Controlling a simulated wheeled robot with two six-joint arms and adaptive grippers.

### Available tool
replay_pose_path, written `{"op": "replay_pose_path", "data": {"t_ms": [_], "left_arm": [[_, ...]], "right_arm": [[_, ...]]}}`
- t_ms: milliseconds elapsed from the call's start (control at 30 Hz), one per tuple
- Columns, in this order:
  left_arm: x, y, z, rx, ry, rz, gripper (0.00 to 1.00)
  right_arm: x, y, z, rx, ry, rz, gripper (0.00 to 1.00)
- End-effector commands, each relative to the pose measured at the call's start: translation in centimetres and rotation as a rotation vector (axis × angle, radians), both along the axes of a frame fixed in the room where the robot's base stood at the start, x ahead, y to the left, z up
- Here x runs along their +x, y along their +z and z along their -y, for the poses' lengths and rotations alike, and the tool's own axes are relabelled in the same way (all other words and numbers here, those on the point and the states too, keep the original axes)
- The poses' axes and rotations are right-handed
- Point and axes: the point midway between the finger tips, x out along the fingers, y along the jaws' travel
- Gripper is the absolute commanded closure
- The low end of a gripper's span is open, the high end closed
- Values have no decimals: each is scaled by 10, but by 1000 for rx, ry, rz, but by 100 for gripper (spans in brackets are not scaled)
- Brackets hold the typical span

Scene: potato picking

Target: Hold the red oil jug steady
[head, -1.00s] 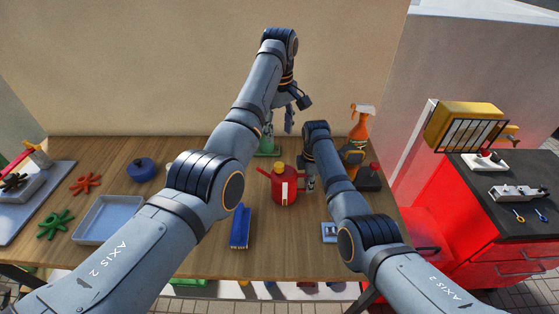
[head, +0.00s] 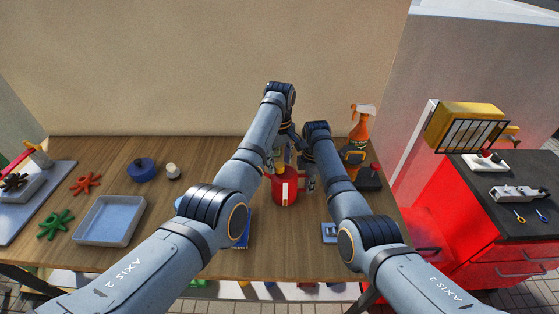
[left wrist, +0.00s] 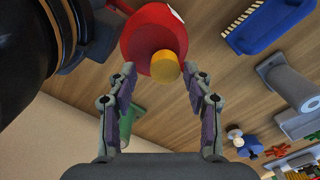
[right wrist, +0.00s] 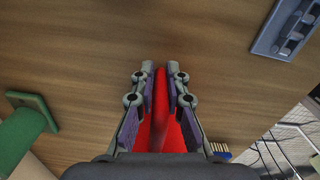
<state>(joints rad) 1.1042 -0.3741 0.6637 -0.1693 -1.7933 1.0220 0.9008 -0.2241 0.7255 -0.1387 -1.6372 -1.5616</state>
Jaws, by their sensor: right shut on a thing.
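The red oil jug (head: 286,190) stands upright on the wooden table (head: 200,262), with a white label on its front. My right gripper (head: 311,184) is at the jug's right side. In the right wrist view, my right gripper (right wrist: 161,75) is shut on the jug's red handle (right wrist: 160,110). My left gripper (head: 279,160) is just above the jug, partly hiding its top. In the left wrist view, my left gripper (left wrist: 158,76) is open, its fingertips on either side of the jug's yellow cap (left wrist: 165,66); contact cannot be told.
A blue brush (head: 242,232) lies left of the jug, partly behind my left arm. An orange spray bottle (head: 360,130) stands behind right. A grey tray (head: 108,221), a blue pot (head: 142,169) and a white-topped knob (head: 172,171) are to the left.

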Motion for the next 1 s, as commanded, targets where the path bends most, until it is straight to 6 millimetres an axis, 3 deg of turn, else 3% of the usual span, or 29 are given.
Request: {"op": "replay_pose_path", "data": {"t_ms": [33, 367, 667, 1000], "left_arm": [[0, 0, 0, 0, 0, 0, 57], [0, 0, 1, -2, -1, 1, 100], [0, 0, 2, -4, -41, 1, 100], [0, 0, 3, -5, -272, 2, 100]], "right_arm": [[-1, -1, 0, -1, 1, -4, 100], [-1, -1, -1, 0, 2, -4, 100], [-1, -1, -2, 2, 3, -4, 100], [-1, -1, -2, 3, 4, -5, 100]]}}
